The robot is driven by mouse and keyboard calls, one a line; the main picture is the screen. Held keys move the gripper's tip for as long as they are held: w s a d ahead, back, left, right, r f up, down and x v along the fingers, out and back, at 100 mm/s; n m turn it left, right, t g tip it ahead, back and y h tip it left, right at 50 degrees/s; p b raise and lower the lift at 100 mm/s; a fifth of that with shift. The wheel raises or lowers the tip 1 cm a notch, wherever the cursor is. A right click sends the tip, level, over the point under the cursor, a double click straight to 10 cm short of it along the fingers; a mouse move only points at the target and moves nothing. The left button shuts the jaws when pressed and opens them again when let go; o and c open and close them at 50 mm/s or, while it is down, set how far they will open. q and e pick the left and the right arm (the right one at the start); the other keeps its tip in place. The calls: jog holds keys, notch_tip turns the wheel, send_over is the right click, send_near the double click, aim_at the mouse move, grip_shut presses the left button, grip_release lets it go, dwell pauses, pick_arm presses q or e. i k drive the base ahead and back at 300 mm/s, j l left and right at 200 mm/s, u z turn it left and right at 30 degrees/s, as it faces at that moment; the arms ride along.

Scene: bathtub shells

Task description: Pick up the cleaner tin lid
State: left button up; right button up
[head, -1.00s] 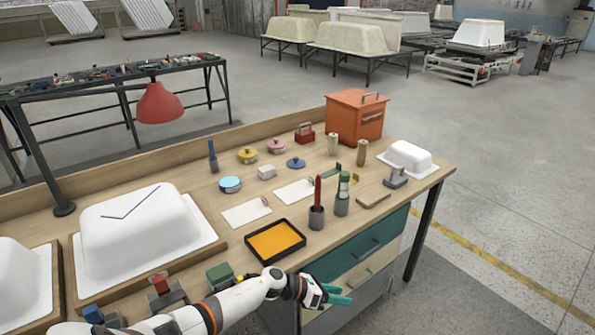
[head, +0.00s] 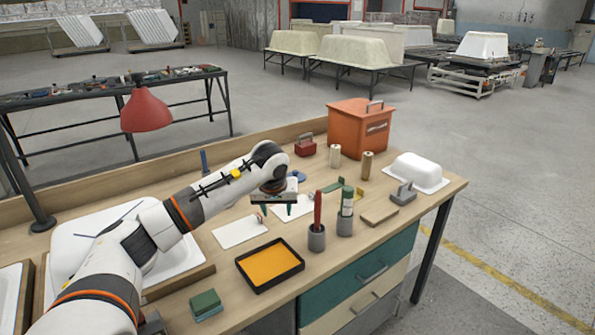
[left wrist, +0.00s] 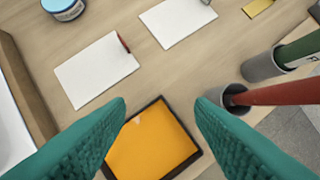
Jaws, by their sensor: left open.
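I cannot tell for certain which piece is the cleaner tin lid. A light blue round tin (left wrist: 63,8) shows at the top left edge of the left wrist view, partly cut off. In the head view a darker blue round lid (head: 297,175) shows just behind my left gripper (head: 277,210), partly covered by it. My left arm hides the other round tins there. My left gripper is open and empty above the bench; its green fingers (left wrist: 160,104) frame the orange tray from above. My right gripper is not in view.
A black tray with an orange bottom (head: 241,264) lies near the bench's front edge. Two grey cups (head: 316,240) hold a red stick and a green bottle. White cards (left wrist: 96,70) lie flat. An orange box (head: 352,135) and a white tub model (head: 417,170) stand farther right.

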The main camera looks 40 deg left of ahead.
aim_at(300, 176)
jog(key=i+j, duration=0.9)
jog(key=i, duration=0.15)
